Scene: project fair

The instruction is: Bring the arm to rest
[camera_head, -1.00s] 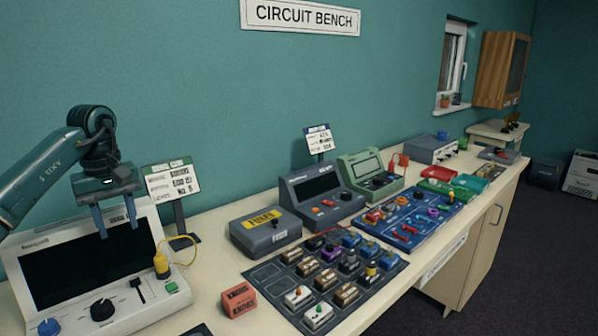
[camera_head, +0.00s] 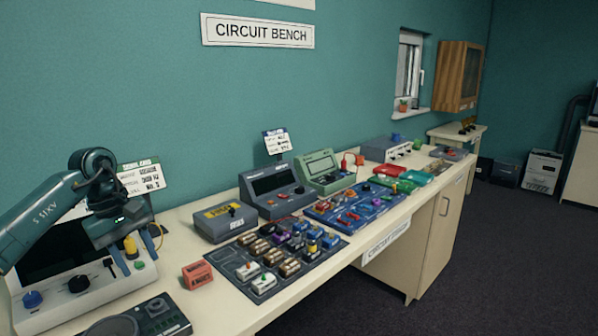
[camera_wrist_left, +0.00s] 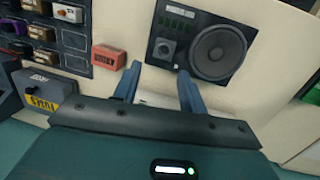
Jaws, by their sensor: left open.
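My left arm comes in from the left. Its gripper (camera_head: 138,260) is above the bench, in front of the right part of the white console (camera_head: 75,305) with a dark screen. The two blue fingers are apart with nothing between them. The left wrist view shows the same open gripper (camera_wrist_left: 159,75) over the pale bench top, with a dark speaker panel (camera_wrist_left: 200,38) and a red block (camera_wrist_left: 108,57) beyond the fingertips. My right gripper is not in view.
The red block (camera_head: 197,274) and speaker panel (camera_head: 155,313) lie on the bench (camera_head: 225,300). A dark mat (camera_head: 232,262) with several small parts, a grey box (camera_head: 225,222), grey meter (camera_head: 275,190) and green meter (camera_head: 322,172) stand to the right.

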